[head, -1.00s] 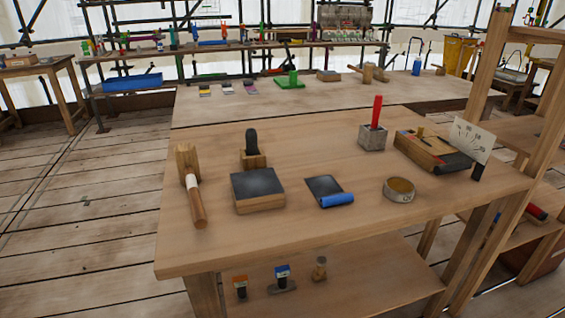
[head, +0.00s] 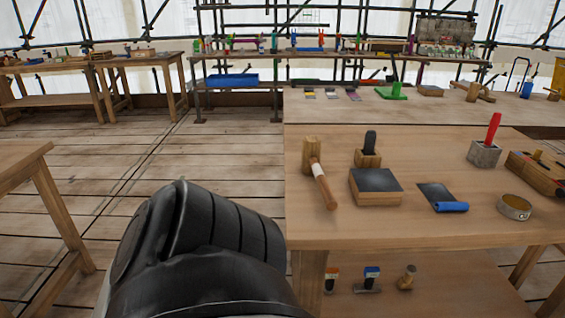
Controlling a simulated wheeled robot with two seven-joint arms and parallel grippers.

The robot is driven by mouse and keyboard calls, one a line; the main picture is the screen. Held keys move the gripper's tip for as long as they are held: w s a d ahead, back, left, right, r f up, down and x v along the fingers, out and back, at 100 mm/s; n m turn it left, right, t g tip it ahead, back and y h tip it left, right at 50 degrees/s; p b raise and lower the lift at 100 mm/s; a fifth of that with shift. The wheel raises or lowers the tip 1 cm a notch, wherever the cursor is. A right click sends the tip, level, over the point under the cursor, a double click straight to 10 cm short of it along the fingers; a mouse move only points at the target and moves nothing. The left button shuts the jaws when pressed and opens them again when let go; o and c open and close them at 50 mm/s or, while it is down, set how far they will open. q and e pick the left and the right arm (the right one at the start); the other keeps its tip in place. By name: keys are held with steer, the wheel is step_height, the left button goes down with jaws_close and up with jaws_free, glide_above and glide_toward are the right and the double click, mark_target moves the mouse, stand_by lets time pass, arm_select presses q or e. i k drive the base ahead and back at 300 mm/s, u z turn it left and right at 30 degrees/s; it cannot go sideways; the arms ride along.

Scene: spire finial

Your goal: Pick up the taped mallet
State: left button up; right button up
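The taped mallet (head: 320,183) lies near the left edge of the wooden workbench in the head view. It has a wooden head at the back, a pale tape band on the handle and a brown grip pointing toward the front edge. Nothing touches it. A dark, bulky part of my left arm fills the lower left of the view, beside the bench and left of the mallet. My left gripper cannot be made out. My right gripper is not in view.
Right of the mallet are a block with a black top (head: 375,187), a black-handled tool in a wooden block (head: 369,150), a blue roller (head: 450,207) and a tape roll (head: 514,207). A lower shelf (head: 430,285) holds small tools. Another table (head: 22,160) stands at left.

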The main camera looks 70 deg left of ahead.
mark_target(312, 145)
steer(key=k, duration=0.55)
steer(key=u, duration=0.95)
